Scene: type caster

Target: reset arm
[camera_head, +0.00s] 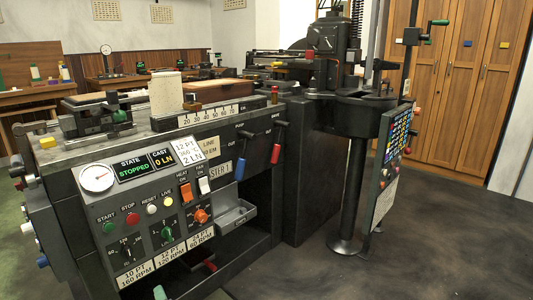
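Neither of my arms nor grippers shows in the head view. The type caster (125,165) stands at the left and centre with its sloping control panel facing me. Its display (132,168) reads "STATE STOPPED", and a second display (162,158) reads "CAST 0 LN". A card (187,150) beside them reads 12 PT, 2 LN and a temperature. Below are START, STOP, RESET (152,209) and LIVE buttons, two rocker switches (186,192) and several knobs. A blue-handled lever (241,168) and a red-handled lever (275,153) hang on the machine's front.
A small grey tray (236,215) juts from the caster's front. A round stand (345,245) with a lit side panel (398,133) rises from the floor at centre right. Wooden cabinets (455,85) line the back right. The dark floor (450,240) at the right is clear.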

